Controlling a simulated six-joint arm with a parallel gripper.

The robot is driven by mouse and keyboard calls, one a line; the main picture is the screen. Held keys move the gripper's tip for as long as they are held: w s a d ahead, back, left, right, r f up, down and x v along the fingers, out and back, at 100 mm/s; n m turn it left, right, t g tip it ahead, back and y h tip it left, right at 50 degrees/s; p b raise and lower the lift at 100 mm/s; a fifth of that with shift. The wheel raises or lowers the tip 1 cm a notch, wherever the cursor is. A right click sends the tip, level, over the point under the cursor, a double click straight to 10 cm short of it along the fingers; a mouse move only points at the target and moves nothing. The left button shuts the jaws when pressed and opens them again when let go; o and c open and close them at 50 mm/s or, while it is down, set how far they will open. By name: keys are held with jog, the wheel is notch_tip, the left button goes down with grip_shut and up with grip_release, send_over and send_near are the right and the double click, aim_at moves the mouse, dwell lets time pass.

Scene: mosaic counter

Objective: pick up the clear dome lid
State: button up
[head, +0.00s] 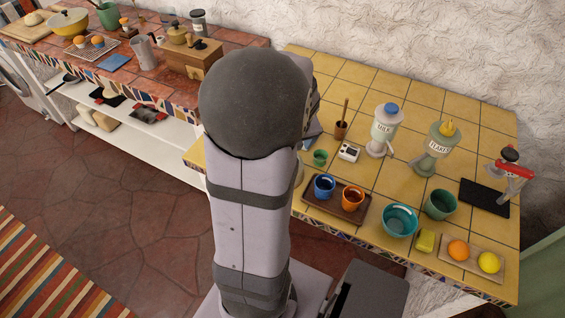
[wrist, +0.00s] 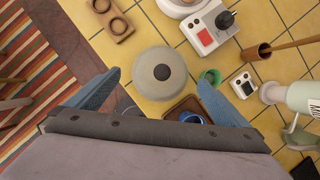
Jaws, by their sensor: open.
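The gripper looks down from above, and the gap in height is hard to judge. In the head view my own arm hides the dome and most of the gripper.
In the wrist view, a wooden holder (wrist: 111,18) and a white device with a red panel (wrist: 208,32) stand beyond the dome. A green cup (wrist: 211,77) and a tray with a blue cup (head: 325,187) are close on the right. The striped rug lies left, below the counter.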

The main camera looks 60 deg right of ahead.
jog(key=shift+x, duration=2.6)
jog(key=shift+d, duration=0.2)
